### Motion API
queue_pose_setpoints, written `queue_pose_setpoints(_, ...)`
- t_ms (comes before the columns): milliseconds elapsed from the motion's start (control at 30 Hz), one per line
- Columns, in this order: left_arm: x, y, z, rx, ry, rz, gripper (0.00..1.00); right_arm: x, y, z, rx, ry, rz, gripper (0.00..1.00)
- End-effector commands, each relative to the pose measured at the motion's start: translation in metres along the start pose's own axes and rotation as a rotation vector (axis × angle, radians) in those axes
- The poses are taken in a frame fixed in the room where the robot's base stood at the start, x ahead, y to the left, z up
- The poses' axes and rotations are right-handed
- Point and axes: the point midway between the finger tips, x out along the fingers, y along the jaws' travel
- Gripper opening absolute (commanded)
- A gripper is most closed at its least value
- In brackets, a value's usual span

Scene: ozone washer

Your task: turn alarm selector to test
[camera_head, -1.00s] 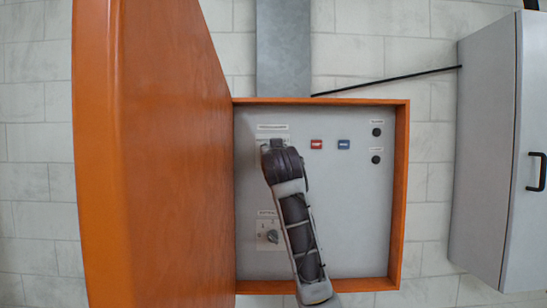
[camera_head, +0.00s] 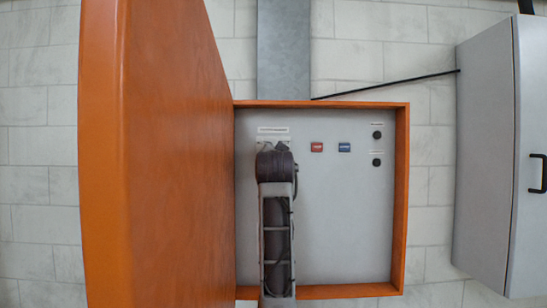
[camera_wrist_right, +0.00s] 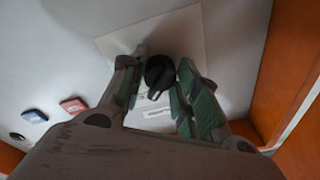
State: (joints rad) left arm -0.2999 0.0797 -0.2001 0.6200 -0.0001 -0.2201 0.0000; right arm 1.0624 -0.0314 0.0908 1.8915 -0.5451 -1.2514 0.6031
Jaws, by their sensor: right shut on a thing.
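The alarm selector is a black round knob (camera_wrist_right: 159,74) on a white square plate (camera_wrist_right: 215,50), seen in the wrist view. My right gripper (camera_wrist_right: 163,66) has one finger on each side of the knob and is shut on it. In the head view my right wrist covers the knob, and only the top of its plate (camera_head: 262,144) and the label (camera_head: 273,129) above show. The knob's exact pointing is hard to read. My left gripper is in neither view.
An orange-rimmed panel (camera_head: 340,220) holds a red button (camera_head: 316,147), a blue button (camera_head: 344,147) and two small black round parts on the right. A large open orange door (camera_head: 165,160) stands close on the left. A grey cabinet (camera_head: 485,160) hangs at right.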

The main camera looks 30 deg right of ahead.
Motion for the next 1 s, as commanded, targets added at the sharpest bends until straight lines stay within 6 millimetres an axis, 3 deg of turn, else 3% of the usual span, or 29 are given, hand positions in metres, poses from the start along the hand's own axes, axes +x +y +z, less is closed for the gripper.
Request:
queue_pose_setpoints(500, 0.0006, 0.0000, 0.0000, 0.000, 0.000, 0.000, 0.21, 0.0004, 0.0007, 0.0025, 0.021, -0.004, 0.005, 0.07)
queue_pose_setpoints(533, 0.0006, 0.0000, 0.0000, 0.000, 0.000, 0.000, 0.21, 0.0004, 0.0007, 0.0025, 0.021, -0.004, 0.005, 0.35)
queue_pose_setpoints(667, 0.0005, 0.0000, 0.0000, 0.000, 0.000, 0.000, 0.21, 0.0003, 0.0006, 0.0020, 0.020, -0.003, 0.004, 0.52)
queue_pose_setpoints(1000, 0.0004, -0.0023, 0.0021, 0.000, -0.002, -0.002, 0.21, -0.0002, 0.0001, 0.0005, 0.020, 0.000, 0.003, 0.54)
